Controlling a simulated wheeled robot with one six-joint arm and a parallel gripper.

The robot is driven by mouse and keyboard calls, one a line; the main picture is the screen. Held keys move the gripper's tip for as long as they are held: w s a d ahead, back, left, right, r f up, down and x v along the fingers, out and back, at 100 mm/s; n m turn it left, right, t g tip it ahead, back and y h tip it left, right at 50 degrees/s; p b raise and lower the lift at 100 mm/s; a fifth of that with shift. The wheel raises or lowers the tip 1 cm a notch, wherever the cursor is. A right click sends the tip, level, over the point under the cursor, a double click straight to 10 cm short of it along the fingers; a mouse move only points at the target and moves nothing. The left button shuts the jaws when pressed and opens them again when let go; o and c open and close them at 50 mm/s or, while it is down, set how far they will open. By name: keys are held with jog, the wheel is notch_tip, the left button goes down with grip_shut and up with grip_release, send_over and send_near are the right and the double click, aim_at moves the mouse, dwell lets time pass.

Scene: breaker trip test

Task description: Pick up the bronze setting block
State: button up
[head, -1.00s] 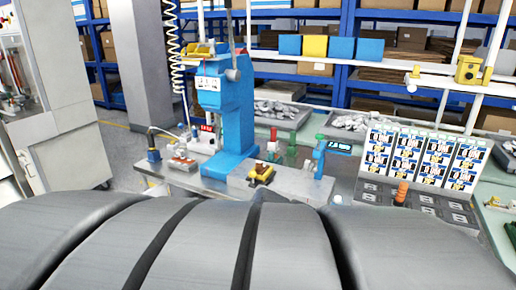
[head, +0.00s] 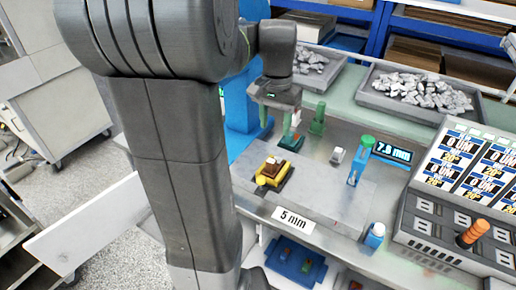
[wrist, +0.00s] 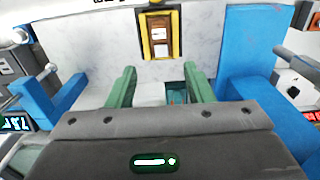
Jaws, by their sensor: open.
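The bronze setting block (head: 272,166) appears as a small brown block on a yellow-and-black holder (head: 261,181) on the grey bench plate. In the wrist view, the brown block (wrist: 160,40) sits between the holder's yellow side strips, beyond the fingertips near the top edge. My gripper (head: 291,124) hangs behind and slightly right of the holder in the head view. In the wrist view, the green fingers of my gripper (wrist: 160,75) are apart, with nothing held between them. The block is apart from the fingers.
A blue press (head: 239,105) stands close on the left. A blue gauge stand (head: 358,165) with a lit display is at right. A "5 mm" label (head: 293,219) is on the plate's front edge.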

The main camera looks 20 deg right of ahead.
aim_at(273, 159)
jog(key=f, duration=0.8)
jog(key=shift+s, duration=0.2)
jog(key=shift+w+f+p, duration=0.2)
jog(key=shift+f+p, duration=0.25)
jog(key=shift+f, duration=2.25)
grip_shut()
